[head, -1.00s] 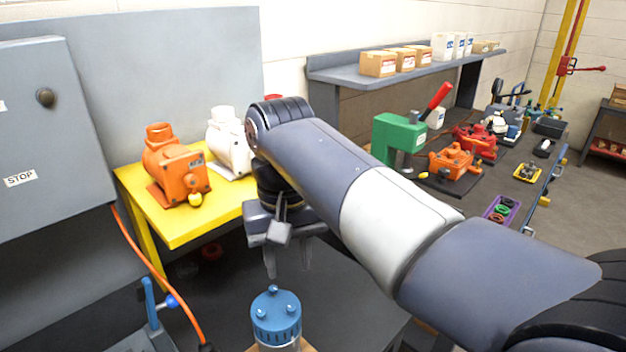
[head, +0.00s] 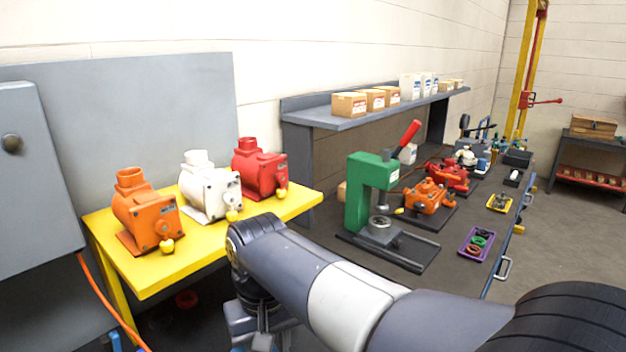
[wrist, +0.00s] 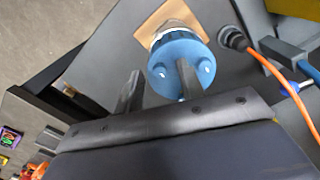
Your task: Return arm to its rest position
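My arm reaches across the lower middle of the head view, with my gripper (head: 262,340) low and partly cut off by the bottom edge. In the wrist view my gripper (wrist: 158,70) has its two fingers apart, with nothing held between them. A blue-capped cylinder (wrist: 170,52) stands on a tan square beyond the fingers, and the right finger overlaps it in the picture.
A green press (head: 370,190) with a red lever stands on the long dark bench, to the right of my arm. A purple tray (head: 476,243) lies near the bench edge. A grey cabinet (head: 35,190) stands at the left. An orange cable (wrist: 283,78) runs near the cylinder.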

